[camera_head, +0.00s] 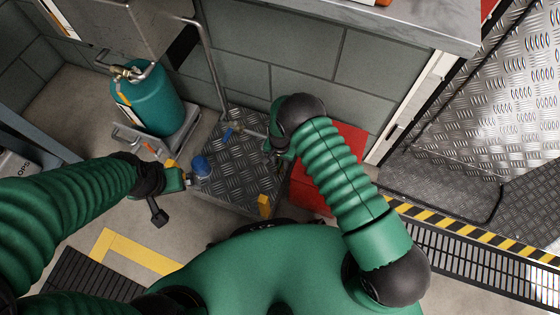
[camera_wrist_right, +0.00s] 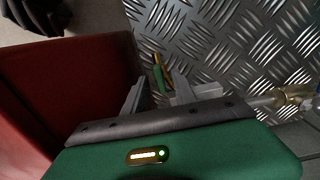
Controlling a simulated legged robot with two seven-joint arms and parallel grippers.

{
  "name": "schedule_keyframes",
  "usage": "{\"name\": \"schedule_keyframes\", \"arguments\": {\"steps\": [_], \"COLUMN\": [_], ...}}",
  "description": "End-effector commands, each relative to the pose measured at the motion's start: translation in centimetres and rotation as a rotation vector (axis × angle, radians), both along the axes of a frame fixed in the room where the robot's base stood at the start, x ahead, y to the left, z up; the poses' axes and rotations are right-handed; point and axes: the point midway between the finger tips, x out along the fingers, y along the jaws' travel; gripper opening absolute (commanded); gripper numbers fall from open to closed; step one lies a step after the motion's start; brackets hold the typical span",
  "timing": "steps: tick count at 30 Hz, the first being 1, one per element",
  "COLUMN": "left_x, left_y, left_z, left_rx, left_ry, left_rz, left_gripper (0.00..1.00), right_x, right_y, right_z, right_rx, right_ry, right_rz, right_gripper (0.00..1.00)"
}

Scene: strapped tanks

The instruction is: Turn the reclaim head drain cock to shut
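In the right wrist view, a small green-and-brass fitting (camera_wrist_right: 158,76) shows between the fingers of my right gripper (camera_wrist_right: 160,88). The fingers stand apart, with a gap on either side of it. I cannot tell whether this fitting is the drain cock. A brass fitting (camera_wrist_right: 292,94) with a blue part sits at the right edge there. In the head view, my right gripper (camera_head: 275,146) is over the tread plate's back right side, partly hidden by its wrist. A blue handle (camera_head: 229,132) is left of it. My left gripper (camera_head: 184,180) is beside a blue-topped item (camera_head: 200,165); its fingers are unclear.
A teal tank (camera_head: 152,100) with a brass valve stands at the back left. A tread plate (camera_head: 235,190) carries a yellow block (camera_head: 264,206). A red box (camera_head: 342,138) is beside my right forearm. A vertical pipe (camera_head: 212,65) rises at the wall. A metal counter (camera_head: 400,22) overhangs behind.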

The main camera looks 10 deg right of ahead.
Motion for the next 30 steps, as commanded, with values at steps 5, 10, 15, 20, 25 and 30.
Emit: {"name": "schedule_keyframes", "arguments": {"steps": [5,10,15,20,25,30], "left_x": [0.0,0.0,0.0,0.0,0.0,0.0], "left_y": [0.0,0.0,0.0,0.0,0.0,0.0], "left_z": [2.2,4.8,6.9,7.8,8.0,7.9], "left_rx": [0.000,0.000,0.000,0.000,0.000,0.000], "left_ry": [0.000,0.000,0.000,0.000,0.000,0.000], "left_rz": [0.000,0.000,0.000,0.000,0.000,0.000], "left_gripper": [1.00,1.00,1.00,1.00,1.00,1.00], "right_x": [0.1,0.1,0.2,0.1,0.1,0.1], "right_y": [0.0,0.0,0.1,0.1,0.0,0.0], "right_z": [3.6,8.8,13.4,16.0,16.6,16.6], "right_rx": [0.000,0.000,0.000,0.000,-0.001,-0.001], "right_ry": [-0.002,-0.002,-0.002,0.000,0.001,0.001], "right_rz": [0.000,0.001,0.001,0.000,0.000,0.000], "right_gripper": [0.33,0.33,0.33,0.33,0.33,0.33]}}
